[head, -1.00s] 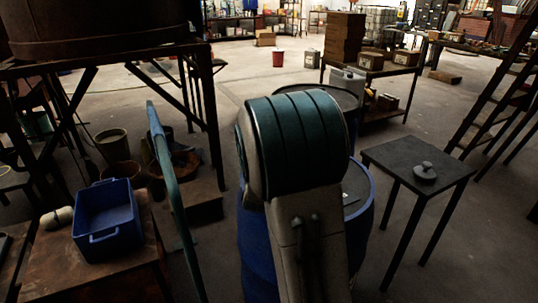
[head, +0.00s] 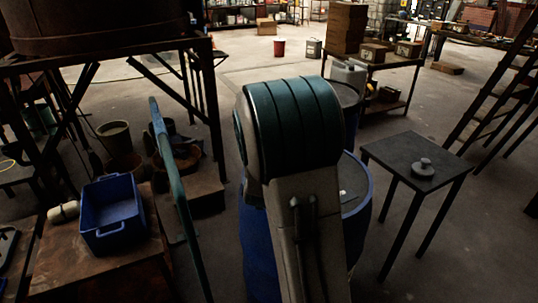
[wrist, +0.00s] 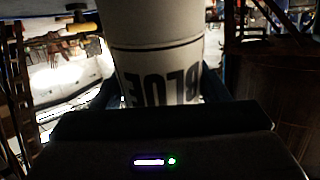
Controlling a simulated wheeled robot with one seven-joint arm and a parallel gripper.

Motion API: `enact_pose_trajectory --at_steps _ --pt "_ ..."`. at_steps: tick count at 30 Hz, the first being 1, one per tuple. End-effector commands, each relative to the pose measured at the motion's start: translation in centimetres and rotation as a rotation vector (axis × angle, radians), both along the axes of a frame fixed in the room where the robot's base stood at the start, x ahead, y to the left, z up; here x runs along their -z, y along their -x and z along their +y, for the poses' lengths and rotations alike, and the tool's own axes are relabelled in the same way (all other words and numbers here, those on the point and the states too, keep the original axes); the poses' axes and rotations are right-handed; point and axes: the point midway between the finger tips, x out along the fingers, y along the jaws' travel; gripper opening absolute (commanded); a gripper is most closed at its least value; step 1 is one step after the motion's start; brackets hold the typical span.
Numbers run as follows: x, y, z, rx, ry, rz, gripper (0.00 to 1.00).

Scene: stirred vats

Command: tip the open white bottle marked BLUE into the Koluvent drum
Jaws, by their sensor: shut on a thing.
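The white bottle marked BLUE (wrist: 158,55) fills the upper middle of the wrist view, with its dark lettering inverted. My gripper (wrist: 160,95) is shut on it, one dark finger on each side. The bottle's mouth and far end are out of the picture. In the head view my arm hides the gripper and the bottle. A blue drum (head: 357,205) stands behind my arm, mostly covered by it. No name shows on the drum, so I cannot tell whether it is the Koluvent one.
A dark small table (head: 400,150) with a grey lidded or knobbed piece (head: 423,167) stands right of the drum. A blue tray (head: 112,245) rests on a brown bench at left. A green rail (head: 170,170) rises between bench and drum. Another drum (head: 348,95) stands behind.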

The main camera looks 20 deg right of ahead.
Motion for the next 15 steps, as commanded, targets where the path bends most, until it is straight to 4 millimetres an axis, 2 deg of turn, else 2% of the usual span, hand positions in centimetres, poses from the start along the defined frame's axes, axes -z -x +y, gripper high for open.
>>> enact_pose_trajectory --at_steps 15 --pt "-0.38 0.49 0.35 0.001 -0.039 0.046 0.27"
